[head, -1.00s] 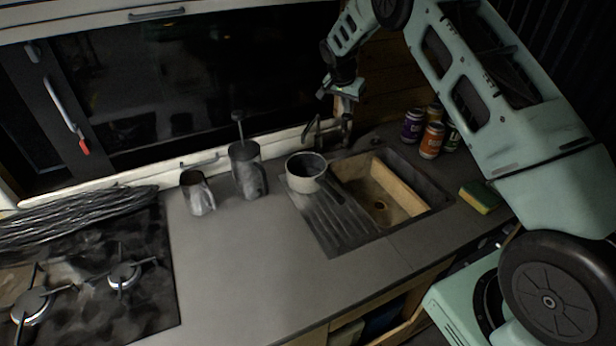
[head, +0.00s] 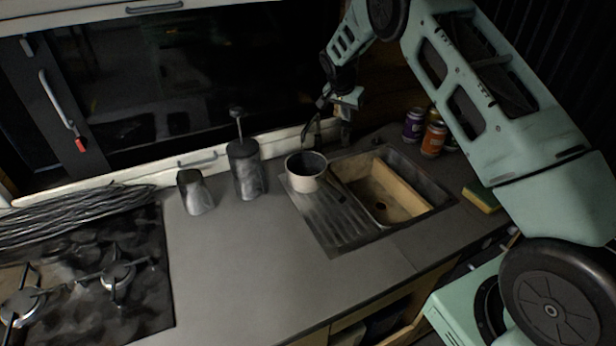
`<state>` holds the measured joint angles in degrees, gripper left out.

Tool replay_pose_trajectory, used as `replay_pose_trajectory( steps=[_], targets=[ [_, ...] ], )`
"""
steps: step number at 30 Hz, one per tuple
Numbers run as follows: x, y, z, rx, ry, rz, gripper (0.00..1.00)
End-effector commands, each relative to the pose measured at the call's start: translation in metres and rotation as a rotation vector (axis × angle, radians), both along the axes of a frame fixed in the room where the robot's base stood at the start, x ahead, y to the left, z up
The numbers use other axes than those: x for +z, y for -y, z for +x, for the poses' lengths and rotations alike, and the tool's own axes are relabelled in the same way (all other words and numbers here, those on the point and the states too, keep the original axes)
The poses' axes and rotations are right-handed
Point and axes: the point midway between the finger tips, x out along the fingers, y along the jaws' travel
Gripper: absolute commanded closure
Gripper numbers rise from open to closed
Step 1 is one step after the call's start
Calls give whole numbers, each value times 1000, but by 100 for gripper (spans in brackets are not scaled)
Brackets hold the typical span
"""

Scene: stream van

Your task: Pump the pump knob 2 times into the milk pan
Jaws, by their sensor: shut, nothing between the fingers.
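The pump knob (head: 237,112) tops a thin stem rising from a dark lidded canister (head: 247,172) on the counter near the window. The milk pan (head: 304,175) is pale outside and dark inside. It stands upright on the ribbed drainboard, right of the canister, with its dark handle towards the lower right. My gripper (head: 334,98) is raised near the window, behind the pan and right of the knob, apart from both. It is shut and empty. Its fingertips are small and dark against the window.
The sink (head: 405,195), several cans (head: 433,140) and a sponge (head: 481,198) are at the right. A gas stove (head: 100,275) and coiled cable (head: 75,210) are at the left. The front middle counter is clear.

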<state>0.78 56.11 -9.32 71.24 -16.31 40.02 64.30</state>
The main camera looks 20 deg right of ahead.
Motion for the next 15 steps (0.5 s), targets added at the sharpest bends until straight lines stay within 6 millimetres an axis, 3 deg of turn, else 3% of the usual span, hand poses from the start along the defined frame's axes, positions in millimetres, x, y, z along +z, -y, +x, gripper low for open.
replay_pose_trajectory(
  steps=[5, 15],
  targets=[
    [-9, 0, -1, 1, -2, 1, 100],
    [-6, 0, -1, -1, -3, 1, 100]
  ],
)
